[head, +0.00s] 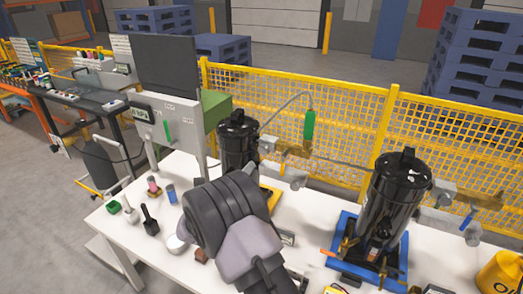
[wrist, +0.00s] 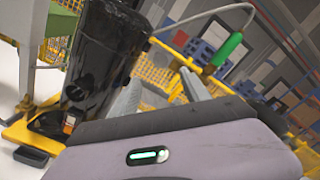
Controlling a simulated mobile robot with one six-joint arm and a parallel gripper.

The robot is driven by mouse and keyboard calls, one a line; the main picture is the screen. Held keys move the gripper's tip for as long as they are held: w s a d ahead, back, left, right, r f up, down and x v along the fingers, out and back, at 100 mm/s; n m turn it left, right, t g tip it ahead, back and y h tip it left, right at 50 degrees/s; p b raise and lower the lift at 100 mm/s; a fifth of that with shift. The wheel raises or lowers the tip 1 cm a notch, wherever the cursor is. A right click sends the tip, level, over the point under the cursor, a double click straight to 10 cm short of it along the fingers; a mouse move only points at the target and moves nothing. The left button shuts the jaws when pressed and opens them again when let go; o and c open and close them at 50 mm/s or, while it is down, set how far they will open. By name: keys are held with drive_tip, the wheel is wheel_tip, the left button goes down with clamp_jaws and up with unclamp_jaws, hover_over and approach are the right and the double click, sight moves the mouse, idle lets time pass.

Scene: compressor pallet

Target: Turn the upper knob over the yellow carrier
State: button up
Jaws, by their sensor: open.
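The yellow carrier (head: 270,199) holds a black cylindrical compressor (head: 238,138) and is partly hidden by my arm. It also shows in the wrist view (wrist: 18,128). A green upright handle (head: 310,125) stands above brass fittings to the right of this compressor, apparently the upper knob. In the wrist view the green handle (wrist: 228,48) is tilted, right of and beyond my fingers, with a grey line leading to its top. My gripper (wrist: 161,80) is open, with nothing between its two grey fingers. Its fingers are hidden behind my wrist in the head view.
A second black compressor (head: 393,201) stands in a blue carrier (head: 344,262) at the right, with a blue lever (head: 468,217) beside it. A yellow mesh fence (head: 345,120) runs behind the white table (head: 128,238). Small items stand at the table's left; a control panel (head: 166,125) is behind them.

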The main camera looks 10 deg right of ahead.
sight(262, 151)
drive_tip(key=b+x, duration=0.1)
drive_tip(key=x, duration=1.2)
drive_tip(key=shift+w+d+b, duration=0.2)
drive_tip(key=shift+d+b, duration=0.1)
clamp_jaws()
